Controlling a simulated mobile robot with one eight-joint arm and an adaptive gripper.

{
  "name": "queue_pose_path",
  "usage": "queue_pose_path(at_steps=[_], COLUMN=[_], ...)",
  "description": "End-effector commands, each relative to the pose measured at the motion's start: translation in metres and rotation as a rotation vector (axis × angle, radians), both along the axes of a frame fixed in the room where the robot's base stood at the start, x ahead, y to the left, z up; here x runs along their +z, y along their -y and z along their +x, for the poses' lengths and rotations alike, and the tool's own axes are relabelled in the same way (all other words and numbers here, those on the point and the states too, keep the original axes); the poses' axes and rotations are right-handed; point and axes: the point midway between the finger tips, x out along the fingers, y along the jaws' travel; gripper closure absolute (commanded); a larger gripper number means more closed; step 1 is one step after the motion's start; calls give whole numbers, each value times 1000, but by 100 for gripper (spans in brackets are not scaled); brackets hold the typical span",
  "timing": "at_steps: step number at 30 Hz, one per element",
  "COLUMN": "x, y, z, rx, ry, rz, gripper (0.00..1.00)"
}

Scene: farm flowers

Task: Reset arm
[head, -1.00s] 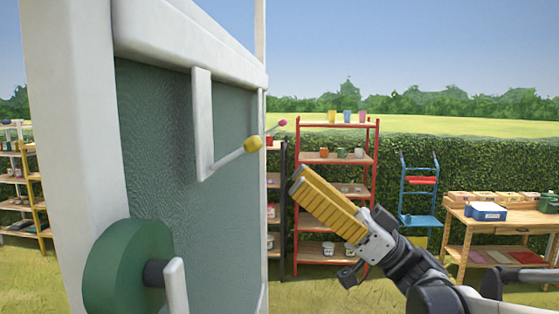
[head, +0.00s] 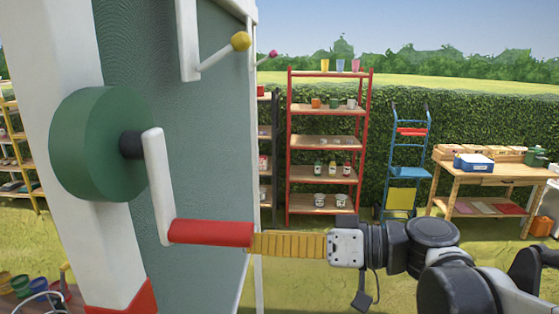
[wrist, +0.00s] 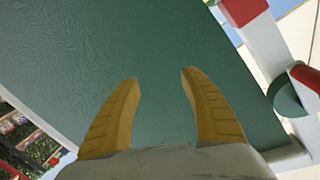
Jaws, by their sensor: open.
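My arm reaches in from the right in the head view, nearly level. My gripper (head: 254,245) has yellow ribbed fingers pointing left at the green panel (head: 205,130). In the wrist view my gripper (wrist: 160,78) is open, with nothing between its fingers and the panel ahead. A crank with a green wheel (head: 100,145), white arm (head: 158,185) and red handle (head: 210,233) sits on the white post. The fingertips meet the handle's right end in the head view. In the wrist view the handle (wrist: 305,77) is off to the right, clear of the fingers.
The white post (head: 70,110) has a red foot (head: 122,300). A red shelf rack (head: 328,140), a blue hand truck (head: 408,172) and a wooden table (head: 500,177) stand behind. Pots (head: 30,288) are at lower left. Grass lies between.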

Motion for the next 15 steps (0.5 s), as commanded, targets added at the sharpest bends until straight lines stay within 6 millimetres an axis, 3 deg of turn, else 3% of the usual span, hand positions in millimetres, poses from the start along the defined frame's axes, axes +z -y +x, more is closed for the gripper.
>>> queue_pose_path(at_steps=[1, 3, 5, 6, 9, 12, 15], x=[-50, -107, -154, -184, -249, -291, -312], y=[4, 17, 36, 51, 98, 145, 181], z=[-10, -21, -30, -37, -51, -62, -68], rx=[-42, -126, -215, -281, -467, -646, -784], ry=[-78, -189, -267, -311, -384, -401, -388], rz=[-97, -243, -365, -444, -622, -758, -841], gripper=[48, 48, 48, 48, 48, 48, 48])
